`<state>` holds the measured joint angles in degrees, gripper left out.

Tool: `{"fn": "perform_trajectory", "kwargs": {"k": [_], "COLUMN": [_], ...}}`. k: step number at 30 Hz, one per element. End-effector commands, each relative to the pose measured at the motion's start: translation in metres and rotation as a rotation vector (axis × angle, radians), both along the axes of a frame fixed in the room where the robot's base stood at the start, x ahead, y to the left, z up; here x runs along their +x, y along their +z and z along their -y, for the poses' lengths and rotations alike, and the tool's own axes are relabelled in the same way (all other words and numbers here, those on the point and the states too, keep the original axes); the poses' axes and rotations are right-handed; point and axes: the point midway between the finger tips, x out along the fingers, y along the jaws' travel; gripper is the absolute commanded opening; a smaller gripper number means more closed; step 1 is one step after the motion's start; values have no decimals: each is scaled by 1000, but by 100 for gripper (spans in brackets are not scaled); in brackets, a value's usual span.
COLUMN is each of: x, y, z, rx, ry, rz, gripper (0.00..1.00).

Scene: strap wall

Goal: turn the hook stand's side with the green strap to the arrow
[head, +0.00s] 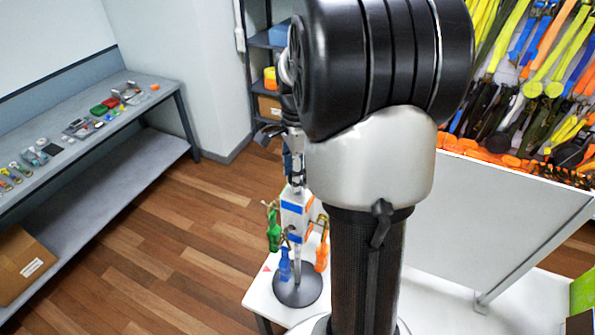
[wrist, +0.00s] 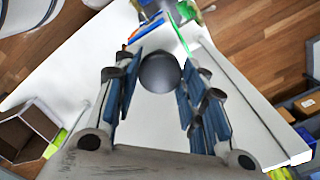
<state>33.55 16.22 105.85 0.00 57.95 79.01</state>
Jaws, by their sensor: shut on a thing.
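The hook stand (head: 295,223) has a white and blue head on a thin pole over a dark round base. A green strap (head: 273,232) hangs on its left, a blue strap (head: 285,264) on its near side and an orange strap (head: 321,256) on its right. A small red arrow mark (head: 266,268) lies on the white table, left of the base. My gripper (head: 297,184) comes down from above and is shut on the stand's top. In the wrist view its blue-padded fingers (wrist: 155,90) flank a dark round part (wrist: 160,72) of the stand; the contact is unclear.
A white panel (head: 500,225) stands on the table to the right. Beyond it hang many coloured straps (head: 535,80). A grey bench (head: 85,130) with small items runs along the left wall. Wooden floor lies open between. My arm covers the middle of the head view.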

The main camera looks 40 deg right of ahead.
Motion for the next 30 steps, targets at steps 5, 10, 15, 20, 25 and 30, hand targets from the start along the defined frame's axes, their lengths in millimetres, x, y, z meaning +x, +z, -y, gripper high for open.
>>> {"fn": "perform_trajectory", "kwargs": {"k": [5,10,15,20,25,30], "x": [0,0,0,0,0,1], "y": [0,0,0,0,0,7], "z": [0,0,0,0,0,0], "rx": [0,0,0,0,0,-2], "ry": [0,0,1,1,1,1], "rz": [0,0,0,0,0,2], "gripper": [0,42,53,59,59,59]}}
